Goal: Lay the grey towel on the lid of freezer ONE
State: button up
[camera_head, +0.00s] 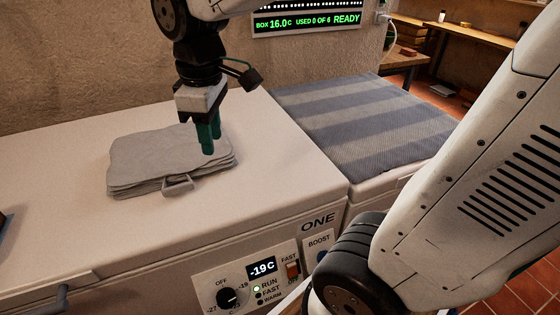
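The grey towel (160,157) is a folded, layered stack lying flat on the white lid of freezer ONE (285,160). A small loop or tab (178,184) sticks out at its front edge. My gripper (210,146) points down over the towel's right part, with its teal fingers close together in this view. The fingertips appear at or just above the towel's top; I cannot tell whether they touch it. No cloth is seen raised between them. The front of freezer ONE carries its name and a control panel (257,285) reading -19C.
A blue-grey striped cloth (365,120) covers the neighbouring unit to the right. A wall display (307,20) reads box 16.0C, used 0 of 6, ready. A dark handle (63,297) is at the front left. The lid is bare around the towel.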

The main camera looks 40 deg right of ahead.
jog(key=s+d+m, duration=0.2)
jog(key=s+m, duration=0.2)
jog(key=s, duration=0.3)
jog(key=s+d+f+m, duration=0.1)
jog(key=s+d+m, duration=0.2)
jog(key=s, duration=0.4)
jog(key=shift+s+m+t, duration=0.15)
jog(key=shift+m+t, duration=0.15)
jog(key=shift+m, duration=0.5)
jog(key=shift+f, duration=0.1)
